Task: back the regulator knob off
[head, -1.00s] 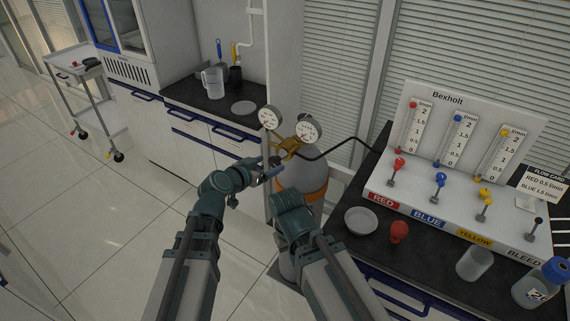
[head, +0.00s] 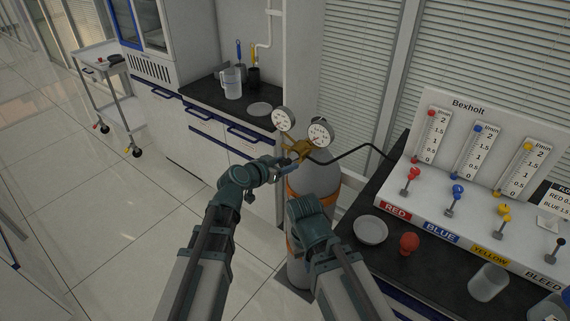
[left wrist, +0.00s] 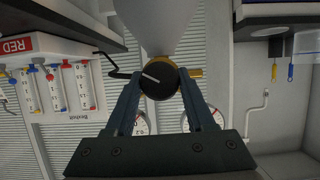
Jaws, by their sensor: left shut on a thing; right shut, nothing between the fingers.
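The regulator (head: 297,150) is a brass body with two round white gauges on top of the grey gas cylinder (head: 318,180). Its knob (left wrist: 159,80) is black with a white pointer line; in the left wrist view the line slants up and left from the knob's middle. My left gripper (head: 284,166) is shut on the knob, one finger on each side of it, and largely hides it in the head view. My right gripper (head: 305,207) is shut and empty, low in front of the cylinder; its fingertips are hard to make out.
A black hose runs right from the regulator to the flow panel (head: 480,150) with red, blue and yellow valves. A dish (head: 371,230) and a red bulb (head: 409,243) stand on the right bench.

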